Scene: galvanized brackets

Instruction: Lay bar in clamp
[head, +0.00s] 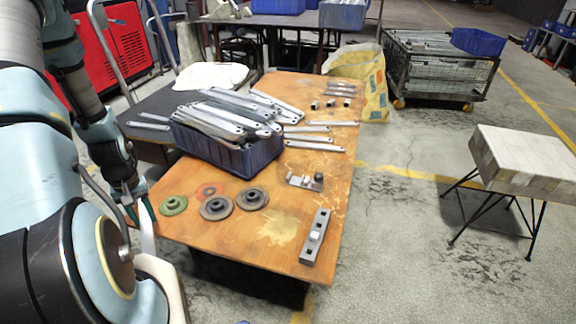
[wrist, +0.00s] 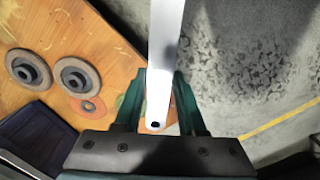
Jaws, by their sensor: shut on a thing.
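My gripper (wrist: 161,84) is shut on a flat silver bar (wrist: 165,40) in the wrist view. The bar's near end, with a hole, lies between the teal fingers, and its far end runs out of the picture. In the head view my gripper (head: 138,205) is beside the left edge of the table, and part of the bar (head: 147,238) hangs below it, partly hidden by my arm.
The wooden table (head: 200,236) carries a blue bin (head: 262,160) heaped with bars, with several loose bars beside it. A green disc (head: 173,205) and grey discs (head: 216,207) lie at the front left. A white-topped stool (head: 530,160) stands at right. The front middle is clear.

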